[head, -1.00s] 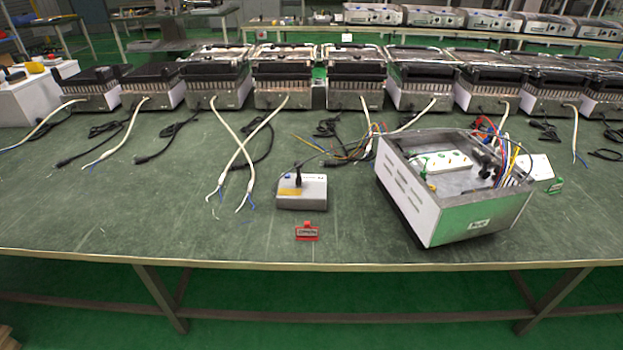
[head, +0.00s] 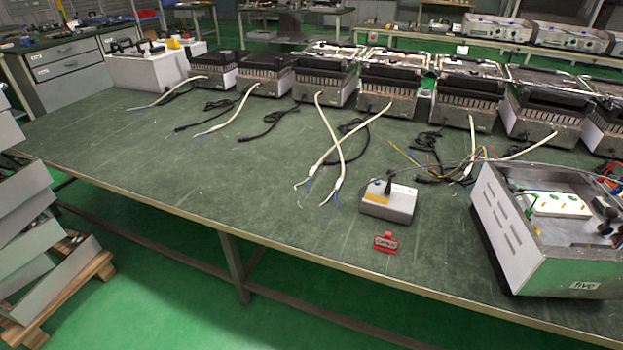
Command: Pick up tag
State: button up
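A small red tag (head: 385,243) with a dark label face lies on the green table (head: 250,185) near its front edge. It is in front of a small grey box (head: 389,204) that has a yellow patch and a black knob on top. The writing on the tag is too small to read. My gripper is not in the head view.
An open metal housing (head: 545,245) with wires stands right of the tag. White cables (head: 330,135) and black cords lie behind the grey box. Several grill units (head: 395,90) line the table's back. Stacked panels on a pallet (head: 50,300) stand at the left.

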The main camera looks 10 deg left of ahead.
aim_at(385, 244)
jog(key=i+j+z, duration=0.4)
jog(key=j, duration=0.2)
jog(key=j+z, duration=0.2)
jog(key=j, duration=0.15)
jog(key=i+j+z, duration=0.25)
jog(key=j, duration=0.15)
jog(key=j+z, duration=0.2)
jog(key=j, duration=0.15)
jog(key=k, duration=0.05)
